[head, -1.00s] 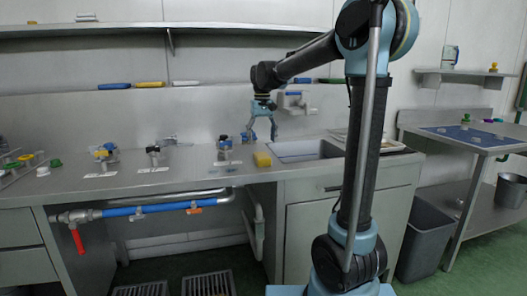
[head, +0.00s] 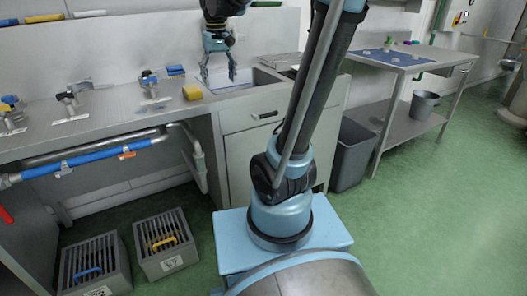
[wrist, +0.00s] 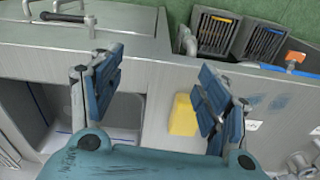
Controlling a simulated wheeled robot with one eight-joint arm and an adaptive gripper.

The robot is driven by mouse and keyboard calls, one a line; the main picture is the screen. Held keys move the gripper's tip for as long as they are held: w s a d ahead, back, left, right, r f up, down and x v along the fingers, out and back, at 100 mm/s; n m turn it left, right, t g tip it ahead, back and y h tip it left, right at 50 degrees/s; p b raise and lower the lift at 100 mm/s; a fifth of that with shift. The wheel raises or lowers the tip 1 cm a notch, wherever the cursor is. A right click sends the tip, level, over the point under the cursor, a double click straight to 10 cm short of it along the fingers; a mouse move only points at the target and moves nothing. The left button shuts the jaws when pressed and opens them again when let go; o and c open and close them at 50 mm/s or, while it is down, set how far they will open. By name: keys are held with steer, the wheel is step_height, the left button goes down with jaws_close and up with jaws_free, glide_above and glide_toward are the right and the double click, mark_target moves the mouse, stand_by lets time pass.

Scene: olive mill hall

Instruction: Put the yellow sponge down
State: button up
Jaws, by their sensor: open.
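The yellow sponge (head: 192,92) lies on the steel counter (head: 115,117), just left of the sink basin (head: 238,80). It also shows in the wrist view (wrist: 183,116), partly behind one finger of my gripper. My gripper (head: 219,80) hangs above the counter and sink edge, to the right of the sponge. In the wrist view my gripper (wrist: 160,90) has its blue-padded fingers wide apart, with nothing held between them. The sponge is apart from the fingers as far as I can tell.
Several valves, one blue-topped (head: 149,82), stand along the counter to the left. A blue block (head: 176,71) lies behind the sponge. A grey bin (head: 352,155) and side table (head: 410,62) are at the right. Two grated crates, one here (head: 165,243), stand on the floor.

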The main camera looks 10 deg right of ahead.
steer(key=s+d+f, duration=0.3)
steer(key=s+f, duration=0.3)
steer(key=s, duration=0.1)
steer(key=s+d+f+m+t, duration=0.1)
steer(key=s+d+f, duration=0.3)
steer(key=s+f, duration=0.3)
steer(key=s+d+f+m, duration=0.1)
steer(key=s+d+f, duration=0.3)
steer(key=s+f, duration=0.3)
steer(key=shift+s+d+f, duration=0.15)
steer(key=shift+d+f, duration=0.1)
steer(key=shift+w+f, duration=0.2)
steer(key=shift+w, duration=0.25)
